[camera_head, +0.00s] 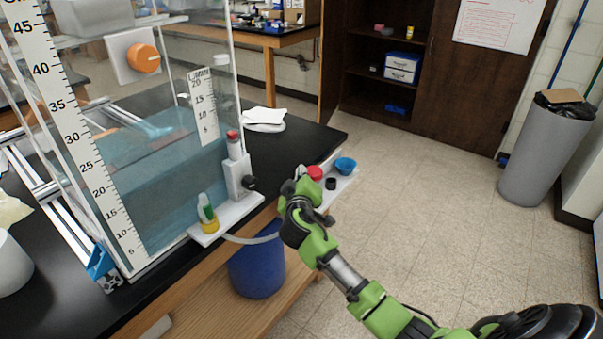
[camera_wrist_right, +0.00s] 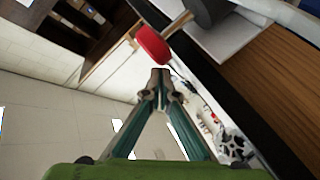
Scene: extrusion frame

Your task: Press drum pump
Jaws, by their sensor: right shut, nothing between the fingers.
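A red round knob (camera_head: 315,172) sits at the white shelf beside the black bench. In the right wrist view the red knob (camera_wrist_right: 153,46) shows as a disc on a short stem, just beyond my fingertips. I cannot tell for sure that this is the drum pump. My right gripper (camera_head: 300,175) is just left of the knob in the head view. In the wrist view the right gripper (camera_wrist_right: 161,78) has its fingertips together with nothing between them, close to the knob with a small visible gap. My left gripper is not in view.
A water tank (camera_head: 160,190) with rulers stands on the bench. A blue drum (camera_head: 256,265) stands below it on a wooden shelf. A blue cup (camera_head: 345,165) and a black knob (camera_head: 330,183) are beside the red knob. A grey bin (camera_head: 540,155) stands right; the floor between is clear.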

